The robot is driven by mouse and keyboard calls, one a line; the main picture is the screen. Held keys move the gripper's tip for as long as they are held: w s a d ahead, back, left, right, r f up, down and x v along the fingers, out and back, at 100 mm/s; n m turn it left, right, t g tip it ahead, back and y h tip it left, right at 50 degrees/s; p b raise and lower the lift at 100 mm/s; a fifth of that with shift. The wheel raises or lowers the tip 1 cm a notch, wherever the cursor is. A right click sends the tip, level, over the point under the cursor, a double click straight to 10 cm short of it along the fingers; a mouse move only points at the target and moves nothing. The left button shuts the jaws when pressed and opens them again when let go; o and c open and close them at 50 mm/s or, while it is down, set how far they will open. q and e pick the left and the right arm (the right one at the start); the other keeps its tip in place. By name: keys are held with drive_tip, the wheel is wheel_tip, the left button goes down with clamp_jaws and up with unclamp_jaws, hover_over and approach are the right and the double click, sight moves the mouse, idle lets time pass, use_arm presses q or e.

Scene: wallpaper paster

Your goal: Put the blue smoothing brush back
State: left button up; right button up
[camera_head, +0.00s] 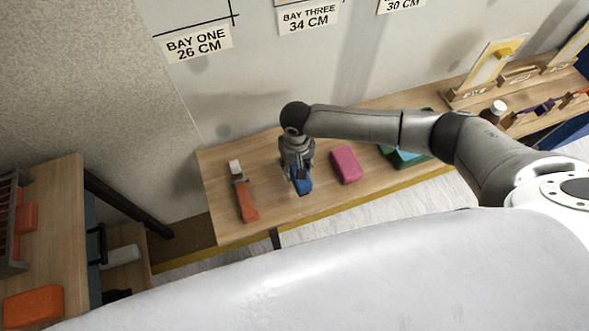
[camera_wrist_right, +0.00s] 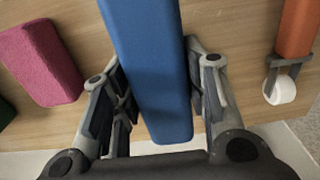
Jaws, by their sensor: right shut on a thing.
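The blue smoothing brush (camera_head: 304,186) is a long blue block at the wooden bench (camera_head: 222,222), between an orange-handled tool and a pink block. My right gripper (camera_head: 297,178) points down over it and is shut on it. In the right wrist view the blue brush (camera_wrist_right: 150,60) runs between the two fingers of the right gripper (camera_wrist_right: 158,85). I cannot tell whether the brush touches the bench top or is just above it. In the head view the gripper hides part of the brush. My left gripper is not in view.
An orange-handled tool with a white roller (camera_head: 243,195) lies left of the brush. A pink block (camera_head: 345,165) lies to its right, with green items (camera_head: 405,158) farther right. Bay signs (camera_head: 197,42) hang on the wall. A side table (camera_head: 60,225) stands at left.

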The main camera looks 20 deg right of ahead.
sight(294, 171)
drive_tip(key=shift+w+a+f+p, duration=0.15)
drive_tip(key=shift+f+p, duration=0.1)
drive_tip(key=shift+f, duration=0.6)
drive_tip(key=shift+w+a+f+p, duration=0.15)
drive_tip(key=shift+f+p, duration=0.1)
drive_tip(key=shift+f, duration=0.6)
drive_tip(key=shift+d, duration=0.1)
drive_tip(key=o, duration=1)
drive_tip(key=shift+f, duration=0.1)
drive_tip(key=shift+f+b, duration=0.3)
drive_tip(key=shift+b, duration=0.4)
drive_tip(key=r, duration=1.1)
drive_tip(key=shift+w+r+p, duration=0.1)
drive_tip(key=shift+w+p, duration=0.1)
drive_tip(key=shift+p, duration=0.2)
